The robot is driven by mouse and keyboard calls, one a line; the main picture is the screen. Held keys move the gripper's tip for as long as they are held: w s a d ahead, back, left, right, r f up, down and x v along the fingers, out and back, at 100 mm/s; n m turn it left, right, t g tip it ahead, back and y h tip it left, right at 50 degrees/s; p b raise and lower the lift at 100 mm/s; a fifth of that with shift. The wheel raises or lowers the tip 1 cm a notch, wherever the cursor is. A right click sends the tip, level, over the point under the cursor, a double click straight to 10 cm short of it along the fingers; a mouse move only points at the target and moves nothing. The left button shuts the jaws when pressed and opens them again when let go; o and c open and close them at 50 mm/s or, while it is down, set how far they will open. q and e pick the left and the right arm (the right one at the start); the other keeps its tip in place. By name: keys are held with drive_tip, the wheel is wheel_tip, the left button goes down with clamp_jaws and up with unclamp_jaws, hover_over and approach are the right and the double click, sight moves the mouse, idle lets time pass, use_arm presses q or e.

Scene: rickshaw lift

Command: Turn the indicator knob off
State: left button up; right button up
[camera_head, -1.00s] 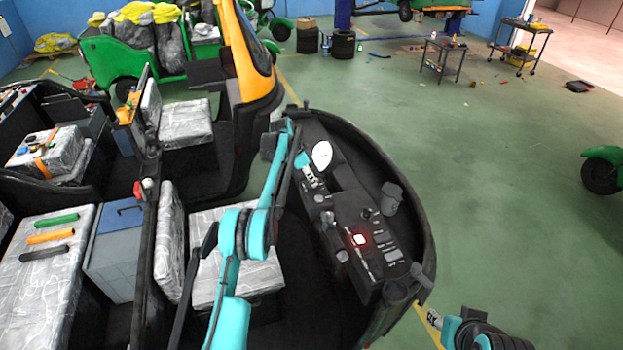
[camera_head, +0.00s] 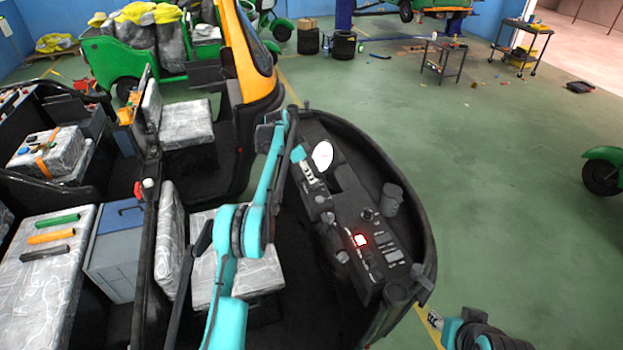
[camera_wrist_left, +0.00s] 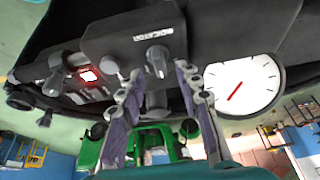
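The indicator knob (camera_wrist_left: 158,60) is a small grey knob on a dark block labelled INDICATOR (camera_wrist_left: 150,34), in the upper middle of the left wrist view. My left gripper (camera_wrist_left: 160,88) is open, its two fingers apart with the knob just beyond the gap between them. I cannot tell if a finger touches it. In the head view my left gripper (camera_head: 316,186) is over the dashboard (camera_head: 345,185), just below the white gauge (camera_head: 322,155); the knob is too small to make out there. My right gripper (camera_head: 434,318) is at the bottom right, outside the rickshaw's front; its fingers are unclear.
A red-lit switch (camera_head: 360,240) glows on the dashboard, with other switches around it. A grey cup-like part (camera_head: 392,198) stands on its right side. The seat (camera_head: 235,275) lies below my left arm.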

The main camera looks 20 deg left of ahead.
use_arm(q)
drive_tip(key=v, duration=0.8)
drive_tip(key=shift+a+r, duration=0.15)
drive_tip(key=shift+r, duration=0.15)
drive_tip(key=shift+s, duration=0.15)
